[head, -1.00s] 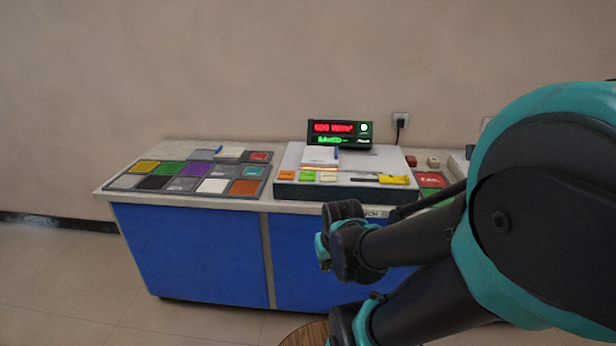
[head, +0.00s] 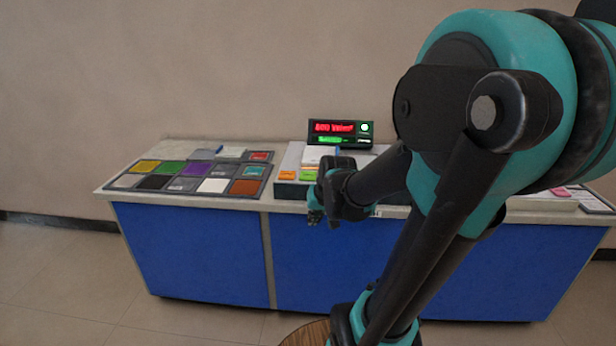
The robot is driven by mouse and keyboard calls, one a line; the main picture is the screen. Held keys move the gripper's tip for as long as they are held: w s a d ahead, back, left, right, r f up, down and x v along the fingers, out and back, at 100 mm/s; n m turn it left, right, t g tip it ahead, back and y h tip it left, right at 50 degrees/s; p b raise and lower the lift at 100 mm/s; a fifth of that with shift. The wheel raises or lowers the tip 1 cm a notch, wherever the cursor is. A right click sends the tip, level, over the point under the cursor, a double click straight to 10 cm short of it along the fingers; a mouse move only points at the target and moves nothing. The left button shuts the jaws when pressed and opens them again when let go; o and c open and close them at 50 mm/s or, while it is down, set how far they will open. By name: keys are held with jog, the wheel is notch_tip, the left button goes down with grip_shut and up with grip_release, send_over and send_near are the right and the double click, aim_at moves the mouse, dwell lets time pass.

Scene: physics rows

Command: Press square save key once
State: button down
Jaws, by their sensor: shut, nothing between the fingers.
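A white console (head: 289,160) stands on the counter, with an orange key (head: 287,175) and a green key (head: 308,175) on its front edge. My arm hides the rest of its front. A panel (head: 130,182) of coloured square keys lies to its left, including a white one (head: 213,185), an orange one (head: 245,187) and a teal one (head: 253,170). The labels are too small to read, so I cannot tell which key is save. My gripper (head: 322,219) is shut and empty, in front of the counter's front edge, below and right of the green key, apparently touching nothing.
A black display (head: 341,133) with red and green lit text stands behind the console. The counter (head: 190,203) has blue front panels. Papers (head: 590,200) lie at its right end. A round wooden top (head: 303,335) shows at the bottom.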

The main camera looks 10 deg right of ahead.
jog(key=w+d+r+m+t+y, duration=0.1)
jog(key=w+r, duration=0.3)
jog(key=w, duration=0.3)
jog(key=w+d+r+m+t, duration=0.1)
jog(key=w+r, duration=0.2)
jog(key=w, duration=0.4)
notch_tip(320, 180, up, 6)
jog(key=f+m+t, duration=0.1)
jog(key=m, duration=0.1)
send_over(309, 176)
jog(key=shift+r+y, duration=0.25)
jog(key=shift+y, duration=0.05)
jog(key=shift+f, duration=4.4)
jog(key=shift+f, duration=0.1)
jog(key=shift+f, duration=0.3)
jog(key=shift+f, duration=0.45)
jog(key=shift+s+r, duration=0.1)
jog(key=shift+r, duration=0.75)
